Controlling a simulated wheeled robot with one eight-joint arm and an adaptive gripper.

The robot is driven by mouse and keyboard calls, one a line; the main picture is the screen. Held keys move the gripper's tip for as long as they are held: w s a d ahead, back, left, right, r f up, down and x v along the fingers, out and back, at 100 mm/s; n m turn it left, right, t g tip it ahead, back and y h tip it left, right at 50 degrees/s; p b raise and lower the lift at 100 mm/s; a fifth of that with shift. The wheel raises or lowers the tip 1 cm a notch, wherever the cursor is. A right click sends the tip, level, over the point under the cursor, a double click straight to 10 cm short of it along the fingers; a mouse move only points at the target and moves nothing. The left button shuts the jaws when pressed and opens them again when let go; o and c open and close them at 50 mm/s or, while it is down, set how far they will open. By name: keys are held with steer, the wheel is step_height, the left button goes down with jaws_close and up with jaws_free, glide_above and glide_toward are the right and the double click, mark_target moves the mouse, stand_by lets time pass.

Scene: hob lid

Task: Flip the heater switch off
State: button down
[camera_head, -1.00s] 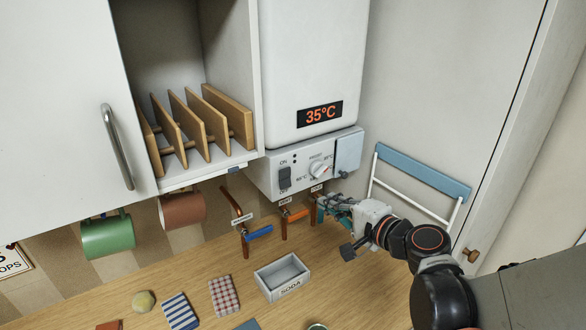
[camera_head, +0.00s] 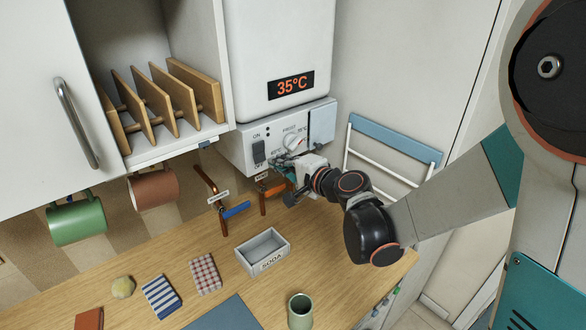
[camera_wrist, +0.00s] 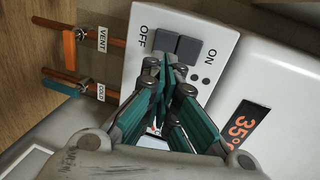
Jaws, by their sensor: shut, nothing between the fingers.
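The heater's black rocker switch (camera_head: 258,153) sits on the left of the white control panel (camera_head: 237,150), with ON above and OFF below. In the wrist view the switch (camera_wrist: 178,45) shows as two dark grey halves beside the OFF and ON labels; I cannot tell which half is pressed in. My gripper (camera_head: 281,170) is below and right of the switch in the head view. In the wrist view my shut, empty gripper (camera_wrist: 165,65) has its teal fingertips right in front of the switch, overlapping its lower edge. Whether they touch is unclear.
A round knob (camera_head: 294,142) sits right of the switch. The display (camera_head: 291,85) reads 35°C. Copper pipes with a blue valve handle (camera_head: 236,210) and an orange one (camera_head: 274,188) hang below the panel. A SODA box (camera_head: 262,251) stands on the wooden counter (camera_head: 215,235).

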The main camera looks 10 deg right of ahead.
mark_target(264, 155)
steer(key=shift+x, duration=1.85)
